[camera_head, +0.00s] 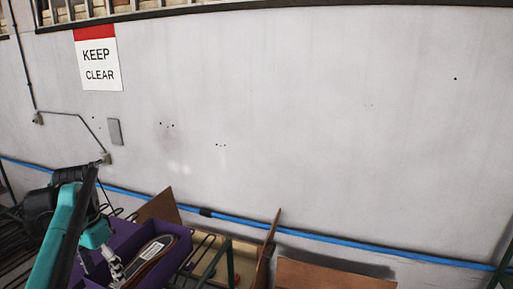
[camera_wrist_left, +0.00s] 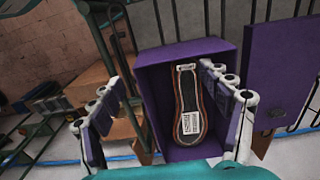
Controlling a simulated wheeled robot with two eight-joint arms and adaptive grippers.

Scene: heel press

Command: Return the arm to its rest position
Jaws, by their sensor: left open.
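My left arm comes in from the left in the head view, and its gripper (camera_head: 113,266) is at the purple box (camera_head: 122,236). In the left wrist view the left gripper (camera_wrist_left: 160,78) is open, its two fingers wide apart. Between them shows the purple box (camera_wrist_left: 154,92) with a dark shoe sole (camera_wrist_left: 188,95) inside, edged in brown with a white label. The sole also shows in the head view (camera_head: 152,258). Nothing is visibly held in the fingers. How far the fingertips are from the box, I cannot tell. My right gripper is not in view.
A purple panel (camera_wrist_left: 272,72) stands right of the box in the wrist view. Brown boards (camera_head: 158,207) and a cardboard piece (camera_head: 330,275) are near the wall. A blue pipe (camera_head: 330,240) runs along the wall, which bears a KEEP CLEAR sign (camera_head: 98,62).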

